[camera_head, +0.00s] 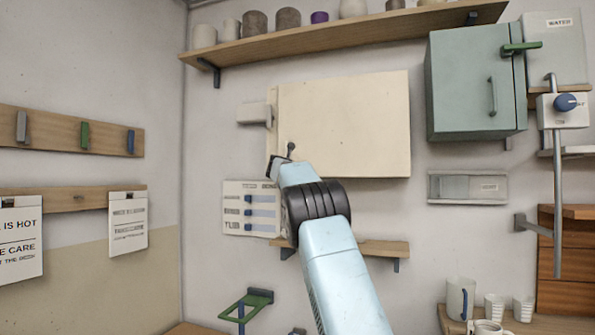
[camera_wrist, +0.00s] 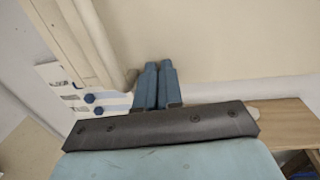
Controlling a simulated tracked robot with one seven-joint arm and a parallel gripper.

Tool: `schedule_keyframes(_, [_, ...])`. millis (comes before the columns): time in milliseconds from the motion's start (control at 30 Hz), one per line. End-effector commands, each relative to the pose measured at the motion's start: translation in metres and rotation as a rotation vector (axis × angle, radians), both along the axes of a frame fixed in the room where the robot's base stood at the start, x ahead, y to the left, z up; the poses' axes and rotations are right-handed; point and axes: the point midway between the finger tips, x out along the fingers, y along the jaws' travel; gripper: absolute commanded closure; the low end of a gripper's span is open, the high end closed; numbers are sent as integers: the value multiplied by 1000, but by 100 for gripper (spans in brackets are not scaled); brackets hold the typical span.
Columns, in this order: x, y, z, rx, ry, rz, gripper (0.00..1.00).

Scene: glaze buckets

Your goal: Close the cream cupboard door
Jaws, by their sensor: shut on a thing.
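The cream cupboard door (camera_head: 345,122) is on the back wall, below the long shelf. It looks flush or nearly so, but I cannot tell for sure. Its small dark handle (camera_head: 290,149) is near its lower left edge. My gripper (camera_head: 284,160) is at this handle, reaching up from below. In the wrist view, the two blue fingers of my gripper (camera_wrist: 158,84) are close together in front of the pale door face (camera_wrist: 225,40). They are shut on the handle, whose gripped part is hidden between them.
A green-grey cupboard (camera_head: 468,80) hangs to the right. A small wooden shelf (camera_head: 375,248) is below the cream door, and a label board (camera_head: 250,208) is at lower left. A light block (camera_head: 253,113) sits beside the door's left edge. Pots line the top shelf (camera_head: 340,32).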

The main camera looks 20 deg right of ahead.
Motion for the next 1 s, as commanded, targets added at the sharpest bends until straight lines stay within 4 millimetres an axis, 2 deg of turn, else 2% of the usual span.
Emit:
schedule_keyframes(33, [-6, -13, 13, -18, -14, -12, 100])
schedule_keyframes(167, [-13, -7, 15, -17, -16, -12, 100])
schedule_keyframes(500, [-45, 36, 9, -7, -6, -7, 100])
schedule_keyframes(800, [-83, 61, 6, -3, -5, -16, 100])
schedule_keyframes(1000, [-100, 75, 5, -3, -4, -18, 100])
